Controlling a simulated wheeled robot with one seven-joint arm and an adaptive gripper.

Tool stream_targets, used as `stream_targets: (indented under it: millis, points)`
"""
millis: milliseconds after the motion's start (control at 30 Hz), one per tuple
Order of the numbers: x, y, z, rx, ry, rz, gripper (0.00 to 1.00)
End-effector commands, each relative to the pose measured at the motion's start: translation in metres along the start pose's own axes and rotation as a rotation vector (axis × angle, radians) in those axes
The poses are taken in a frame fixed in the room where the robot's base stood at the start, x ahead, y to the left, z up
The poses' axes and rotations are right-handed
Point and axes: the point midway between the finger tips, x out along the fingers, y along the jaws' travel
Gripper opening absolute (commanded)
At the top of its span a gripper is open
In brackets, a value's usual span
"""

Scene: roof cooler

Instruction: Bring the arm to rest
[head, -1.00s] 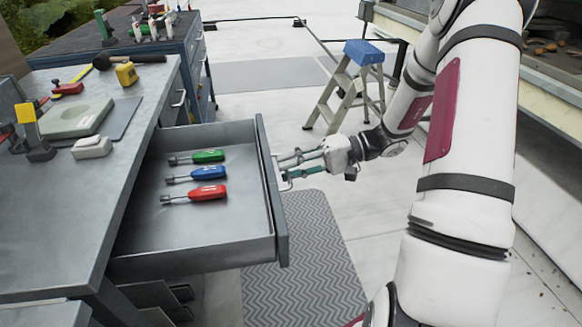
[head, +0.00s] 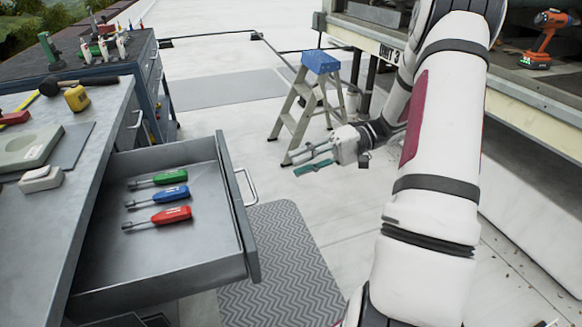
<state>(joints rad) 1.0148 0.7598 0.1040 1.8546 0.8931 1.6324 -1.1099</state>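My gripper (head: 314,161) is in the middle of the head view, in free air to the right of the open drawer. Its fingers point left and stand apart, with nothing between them. It is clear of the drawer's handle (head: 246,187). My arm reaches up along the right side of the picture and bends back toward the gripper.
The grey drawer (head: 238,225) stands open from the workbench (head: 75,190), holding green (head: 170,178), blue (head: 172,191) and red (head: 171,215) screwdrivers. A stepladder (head: 300,105) stands behind my gripper. A counter with an orange drill (head: 540,45) is at right. A patterned mat (head: 285,265) lies below.

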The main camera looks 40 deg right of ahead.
Motion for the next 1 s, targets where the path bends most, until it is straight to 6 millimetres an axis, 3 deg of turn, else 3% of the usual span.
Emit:
stream_targets:
  millis: [633,767,1000]
  points:
    - [0.001,-0.003,0.001,0.001,-0.011,0.008,0.28]
    - [0.017,-0.022,0.011,0.012,-0.074,0.067,0.28]
    - [0.066,-0.080,0.062,0.049,-0.273,0.320,0.28]
